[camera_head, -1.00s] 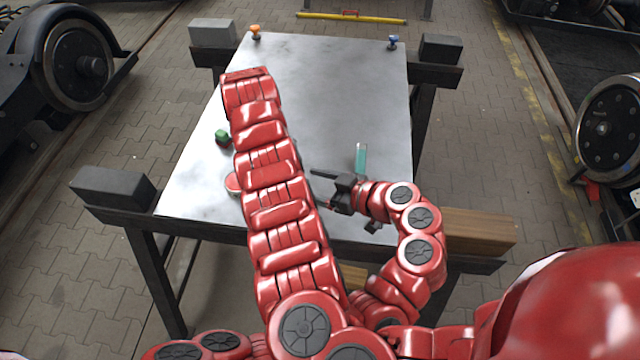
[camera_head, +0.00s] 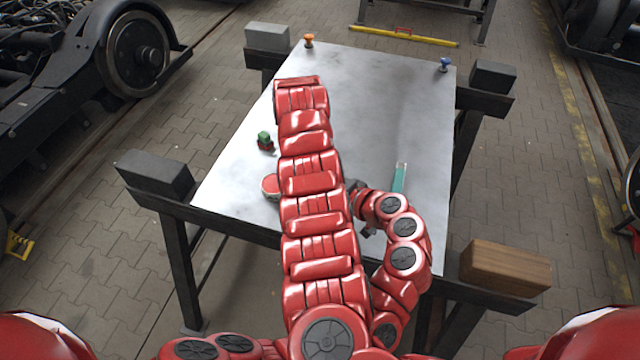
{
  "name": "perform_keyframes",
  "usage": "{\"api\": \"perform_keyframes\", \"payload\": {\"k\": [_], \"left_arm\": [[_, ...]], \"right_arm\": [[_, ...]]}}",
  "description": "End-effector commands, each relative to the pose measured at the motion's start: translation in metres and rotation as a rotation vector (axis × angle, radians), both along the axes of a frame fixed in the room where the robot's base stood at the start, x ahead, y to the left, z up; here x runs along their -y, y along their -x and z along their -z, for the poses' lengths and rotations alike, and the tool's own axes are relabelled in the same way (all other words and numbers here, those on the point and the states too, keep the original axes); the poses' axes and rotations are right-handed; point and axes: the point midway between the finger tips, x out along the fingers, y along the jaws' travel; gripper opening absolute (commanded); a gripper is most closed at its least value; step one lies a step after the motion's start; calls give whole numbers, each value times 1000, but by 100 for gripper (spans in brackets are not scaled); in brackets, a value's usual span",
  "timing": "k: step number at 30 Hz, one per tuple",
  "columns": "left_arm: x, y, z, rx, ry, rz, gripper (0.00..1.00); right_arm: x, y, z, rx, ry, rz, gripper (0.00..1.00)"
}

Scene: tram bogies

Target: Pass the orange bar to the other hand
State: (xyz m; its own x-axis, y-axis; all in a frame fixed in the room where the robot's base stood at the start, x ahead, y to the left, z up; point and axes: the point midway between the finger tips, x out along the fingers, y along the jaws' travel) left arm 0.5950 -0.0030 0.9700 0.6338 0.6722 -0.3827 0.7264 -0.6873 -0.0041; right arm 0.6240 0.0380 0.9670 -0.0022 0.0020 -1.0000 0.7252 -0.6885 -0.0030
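I cannot make out an orange bar; the only orange thing I see is a small knob-like piece (camera_head: 308,41) at the table's far left corner. A long red segmented arm of mine covers the middle of the metal table (camera_head: 370,90) and hides much behind it. My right gripper (camera_head: 355,189) is a dark shape just right of that arm, low over the near half of the table. Its fingers are mostly hidden, so I cannot tell their opening or whether they hold anything. My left gripper does not show.
A teal piece (camera_head: 399,177) lies on the table right of the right gripper. A blue knob (camera_head: 445,64) stands far right. A wooden block (camera_head: 505,268) sits at the near right.

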Motion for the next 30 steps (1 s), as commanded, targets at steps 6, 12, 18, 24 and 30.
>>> {"api": "perform_keyframes", "payload": {"k": [6, 12, 18, 24, 30], "left_arm": [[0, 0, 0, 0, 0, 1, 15], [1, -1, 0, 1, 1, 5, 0], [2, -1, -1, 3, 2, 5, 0], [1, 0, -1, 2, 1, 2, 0], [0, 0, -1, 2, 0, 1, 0]], "right_arm": [[-1, 0, 0, -1, -1, -1, 0], [-2, 2, 0, -5, -2, -3, 0], [-3, 2, 0, -6, -3, -4, 66], [-1, 1, 0, -3, -1, -2, 72], [-1, 0, -7, 0, -1, -1, 72]]}}
